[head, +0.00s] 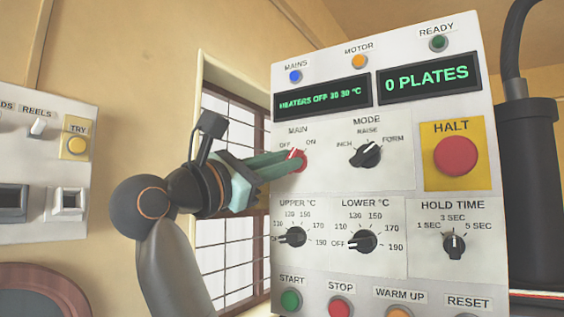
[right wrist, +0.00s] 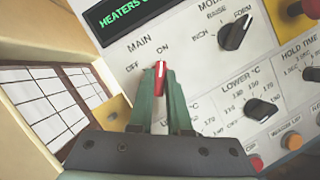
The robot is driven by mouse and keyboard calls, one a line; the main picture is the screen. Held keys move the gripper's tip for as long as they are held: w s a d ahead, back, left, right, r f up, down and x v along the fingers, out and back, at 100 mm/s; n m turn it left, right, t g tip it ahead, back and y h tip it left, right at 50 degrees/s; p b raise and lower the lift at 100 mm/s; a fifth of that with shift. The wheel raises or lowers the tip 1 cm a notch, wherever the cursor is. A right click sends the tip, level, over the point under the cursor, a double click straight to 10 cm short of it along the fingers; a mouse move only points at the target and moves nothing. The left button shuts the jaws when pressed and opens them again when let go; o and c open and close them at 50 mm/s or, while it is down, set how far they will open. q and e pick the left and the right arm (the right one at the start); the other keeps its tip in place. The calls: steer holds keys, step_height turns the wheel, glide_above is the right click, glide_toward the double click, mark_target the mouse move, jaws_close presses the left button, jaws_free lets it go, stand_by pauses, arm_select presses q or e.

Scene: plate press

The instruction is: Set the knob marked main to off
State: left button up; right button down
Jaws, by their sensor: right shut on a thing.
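The red knob under the label MAIN (head: 299,156) is on the upper left of the white control panel. Its labels are OFF on the left and ON on the right. My right gripper (head: 292,165) is shut on this knob, with one green finger on each side. In the right wrist view the red knob (right wrist: 160,78) stands between the fingertips (right wrist: 161,88), and its white-tipped end points up toward ON. The fingers hide part of the knob. My left gripper is not in view.
The MODE knob (head: 366,153) is just right of MAIN, and the UPPER °C knob (head: 292,237) is below. The yellow-backed HALT button (head: 456,156) is farther right. The blue MAINS lamp (head: 295,76) is above. Another switch panel (head: 60,105) stands at the far left.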

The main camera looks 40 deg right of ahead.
steer(key=shift+f+n, duration=0.1)
steer(key=shift+n, duration=0.4)
steer(key=shift+s+d+n+t+y+b, duration=0.1)
steer(key=shift+n+t+y+b, duration=0.3)
steer(key=shift+n+t, duration=1.95)
steer(key=shift+s+a+n+t+y+b, duration=0.1)
steer(key=shift+n+t+y+b, duration=0.4)
steer(key=shift+n, duration=3.4)
steer(key=shift+s+d+n+t+y+b, duration=0.15)
steer(key=shift+n+t+y, duration=0.35)
steer(key=shift+n+t, duration=1.95)
steer(key=shift+n+g, duration=0.5)
steer(key=shift+n, duration=0.5)
steer(key=c, duration=0.9)
jaws_free()
steer(key=shift+o, duration=0.2)
steer(key=b+v, duration=0.4)
steer(key=v, duration=0.8)
steer(key=shift+a, duration=0.3)
